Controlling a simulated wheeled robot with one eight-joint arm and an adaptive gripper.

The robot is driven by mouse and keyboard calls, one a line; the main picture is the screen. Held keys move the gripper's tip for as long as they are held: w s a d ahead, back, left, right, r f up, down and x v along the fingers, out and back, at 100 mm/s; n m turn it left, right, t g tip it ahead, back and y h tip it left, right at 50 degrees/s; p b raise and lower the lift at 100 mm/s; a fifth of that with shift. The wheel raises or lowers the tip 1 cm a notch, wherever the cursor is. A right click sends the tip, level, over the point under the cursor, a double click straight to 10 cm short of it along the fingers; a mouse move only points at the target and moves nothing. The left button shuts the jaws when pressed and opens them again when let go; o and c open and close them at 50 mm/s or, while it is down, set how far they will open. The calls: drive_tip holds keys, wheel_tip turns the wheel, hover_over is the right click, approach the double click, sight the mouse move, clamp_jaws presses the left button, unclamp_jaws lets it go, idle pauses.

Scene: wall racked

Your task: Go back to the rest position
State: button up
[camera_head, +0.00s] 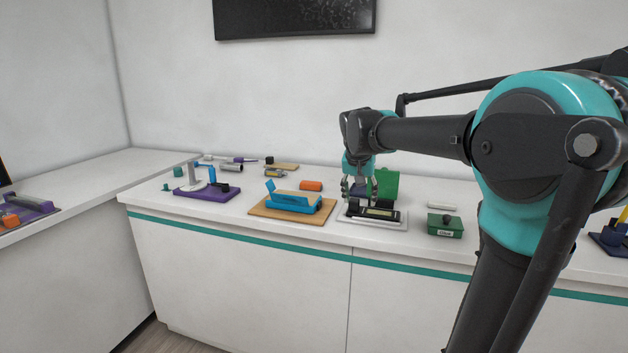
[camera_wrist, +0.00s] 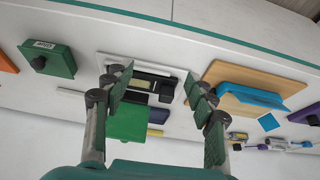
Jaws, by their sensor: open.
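My gripper (camera_head: 358,192) is open and empty, pointing down from the arm above the counter. In the wrist view its two fingers (camera_wrist: 157,84) stand wide apart. Between them, below, show a black device with a pale display (camera_wrist: 140,83) and a green panel (camera_wrist: 127,122). In the head view the black device (camera_head: 378,212) lies on a white tray (camera_head: 372,225), just right of and below the fingertips. The green panel (camera_head: 388,183) stands behind it, partly hidden by the gripper. I cannot tell whether any fingertip touches the device.
A blue holder (camera_head: 295,203) on a wooden board (camera_head: 262,211) is to the left, with a purple-based stand (camera_head: 207,193) beyond. A green labelled box (camera_head: 445,226) is to the right. A dark screen (camera_head: 295,15) hangs above. The air above the counter's left part is clear.

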drive_tip(key=s+d+f+n, duration=0.1)
drive_tip(key=s+d+f, duration=0.1)
drive_tip(key=s+f, duration=1)
drive_tip(key=s+d+f+n+y, duration=0.1)
drive_tip(key=s+d+f+n, duration=0.1)
drive_tip(key=s+f, duration=1.1)
drive_tip(key=shift+s+d+f+n, duration=0.3)
drive_tip(key=shift+d+f, duration=0.2)
drive_tip(key=shift+d, duration=0.25)
